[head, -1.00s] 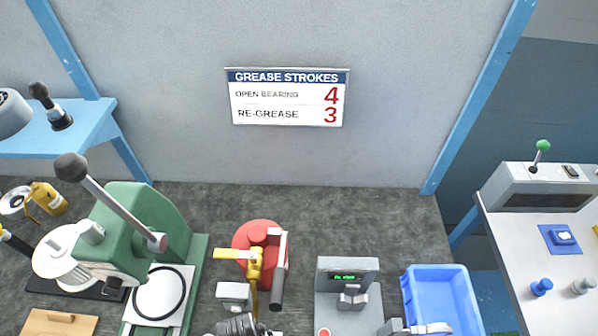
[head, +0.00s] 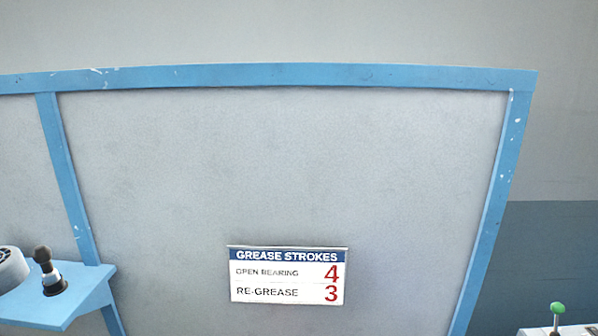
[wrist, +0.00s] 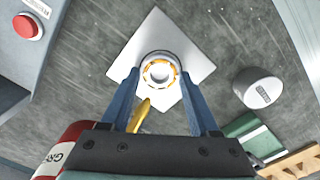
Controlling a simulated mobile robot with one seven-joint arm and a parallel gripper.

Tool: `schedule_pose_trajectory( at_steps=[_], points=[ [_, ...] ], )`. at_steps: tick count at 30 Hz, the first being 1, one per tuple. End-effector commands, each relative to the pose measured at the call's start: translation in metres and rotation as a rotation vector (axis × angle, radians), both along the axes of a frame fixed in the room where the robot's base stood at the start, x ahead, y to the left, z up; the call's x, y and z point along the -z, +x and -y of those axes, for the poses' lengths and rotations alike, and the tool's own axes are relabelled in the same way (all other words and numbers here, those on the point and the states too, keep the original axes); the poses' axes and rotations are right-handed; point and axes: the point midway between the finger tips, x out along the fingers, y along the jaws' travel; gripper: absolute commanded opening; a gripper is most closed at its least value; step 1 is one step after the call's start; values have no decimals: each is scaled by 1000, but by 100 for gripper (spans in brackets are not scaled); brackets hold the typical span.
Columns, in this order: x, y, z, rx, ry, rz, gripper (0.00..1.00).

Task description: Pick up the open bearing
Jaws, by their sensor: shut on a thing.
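The open bearing (wrist: 160,71) shows in the wrist view as a light ring with yellow-orange segments around its middle. My gripper (wrist: 160,80) has its two blue fingers on either side of the bearing and is shut on it. A white square sheet (wrist: 185,40) lies behind the bearing on the dark bench top. I cannot tell whether the bearing touches the sheet or is held above it. In the head view neither the bearing nor my gripper shows.
In the wrist view, a grey box with a red button (wrist: 27,27) is upper left, a red container (wrist: 62,150) lower left, and a grey cylinder (wrist: 258,88) right. A green item (wrist: 250,135) is lower right. The head view shows the grease strokes sign (head: 287,275), reading open bearing 4, re-grease 3.

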Motion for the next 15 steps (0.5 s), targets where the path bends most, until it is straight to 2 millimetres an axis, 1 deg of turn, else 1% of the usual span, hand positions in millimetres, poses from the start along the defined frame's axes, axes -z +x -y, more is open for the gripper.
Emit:
schedule_pose_trajectory(
  at_steps=[15],
  points=[
    [-28, 0, 0, 0, 1, 1, 0]
  ],
)
